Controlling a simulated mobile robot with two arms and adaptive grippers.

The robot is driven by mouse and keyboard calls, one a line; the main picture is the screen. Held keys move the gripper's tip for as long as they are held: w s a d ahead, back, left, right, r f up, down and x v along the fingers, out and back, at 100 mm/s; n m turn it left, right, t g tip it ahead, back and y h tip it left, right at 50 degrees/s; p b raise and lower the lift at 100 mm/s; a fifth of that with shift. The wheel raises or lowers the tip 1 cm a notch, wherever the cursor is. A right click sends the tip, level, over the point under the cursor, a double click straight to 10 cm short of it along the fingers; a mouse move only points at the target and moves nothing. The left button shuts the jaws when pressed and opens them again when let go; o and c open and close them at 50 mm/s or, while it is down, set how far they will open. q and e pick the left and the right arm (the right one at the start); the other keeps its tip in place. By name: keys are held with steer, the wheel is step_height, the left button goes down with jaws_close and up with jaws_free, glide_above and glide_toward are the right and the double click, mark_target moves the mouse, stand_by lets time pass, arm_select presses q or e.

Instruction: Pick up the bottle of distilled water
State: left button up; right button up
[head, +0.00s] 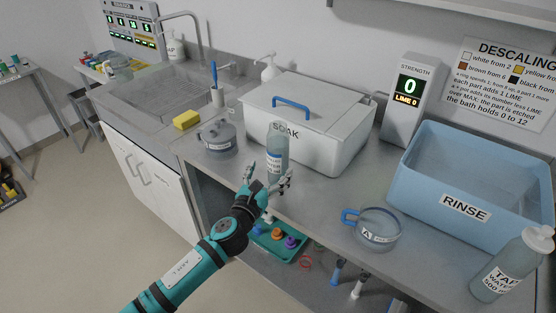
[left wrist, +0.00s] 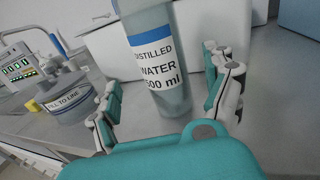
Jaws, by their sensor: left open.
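The bottle of distilled water (head: 278,150) stands upright on the counter in front of the white SOAK box. It is a greyish bottle with a blue band and a white label. In the left wrist view the bottle (left wrist: 160,62) reads "DISTILLED WATER 500 ml". My left gripper (head: 266,180) is open, with its fingers to either side of the bottle's lower part in the head view. In the left wrist view the open fingers (left wrist: 168,90) show left and right of the bottle, with gaps visible. My right gripper is not in view.
The SOAK box (head: 335,146) stands close behind the bottle. A round "fill to line" container (head: 218,139) is to its left. A blue-handled jug (head: 378,230), the blue RINSE basin (head: 462,207) and a tap water bottle (head: 511,264) are to the right. A green tray (head: 268,246) sits below.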

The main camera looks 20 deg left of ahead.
mark_target(278, 150)
arm_select(q)
steer(key=w, duration=0.3)
steer(key=w+d, duration=0.1)
steer(key=w, duration=0.1)
steer(key=shift+w+f, duration=0.1)
steer(key=shift+w, duration=0.25)
steer(key=shift+a, duration=0.1)
steer(key=shift+s, duration=0.1)
steer(key=shift+c, duration=1)
steer(key=c, duration=1.5)
steer(key=shift+r+p, duration=0.3)
steer(key=shift+r+p, duration=0.4)
steer(key=shift+r, duration=1.1)
steer(key=shift+s+d+r+b, duration=0.25)
steer(key=shift+s+d, duration=1.4)
steer(key=shift+d, duration=0.35)
steer(key=shift+s+d+r+b, duration=0.2)
steer(key=shift+s+d+r, duration=0.1)
steer(key=shift+s+d, duration=1.55)
steer(key=shift+s+d+r+b, duration=0.25)
steer(key=shift+s+d, duration=1.25)
steer(key=shift+d, duration=0.65)
